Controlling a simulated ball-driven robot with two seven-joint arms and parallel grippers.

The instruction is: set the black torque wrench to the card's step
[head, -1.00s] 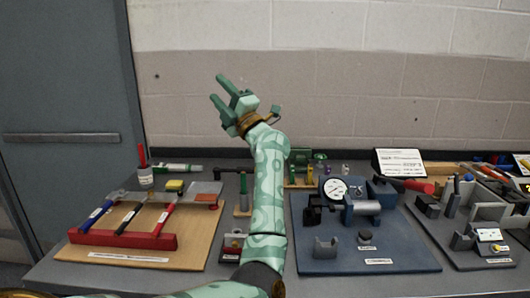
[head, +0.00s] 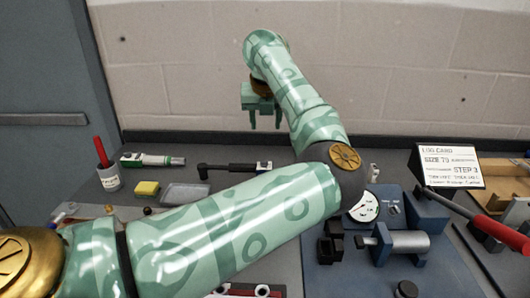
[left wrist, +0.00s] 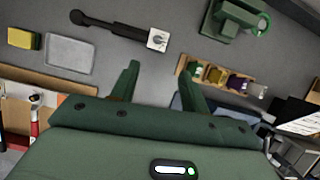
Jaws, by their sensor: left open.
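The black torque wrench (head: 232,168) lies on the grey bench near the wall, with a pale square end at its right. In the left wrist view the wrench (left wrist: 115,29) lies beyond my fingertips, apart from them. My left gripper (head: 264,120) is open and empty, fingers pointing down above the back of the bench. Its two fingers also show apart in the left wrist view (left wrist: 158,82). The lug card (head: 452,168) stands tilted at the right back and reads size 79, step 3. The wrench's setting is too small to read. My right gripper is out of view.
A green-and-white wrench (head: 147,160), a pot with a red handle (head: 110,180), a yellow block (head: 147,188) and a grey tray (head: 186,195) lie left. A gauge fixture (head: 400,240) stands right. A socket rack (left wrist: 232,80) and green device (left wrist: 236,18) are near the gripper.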

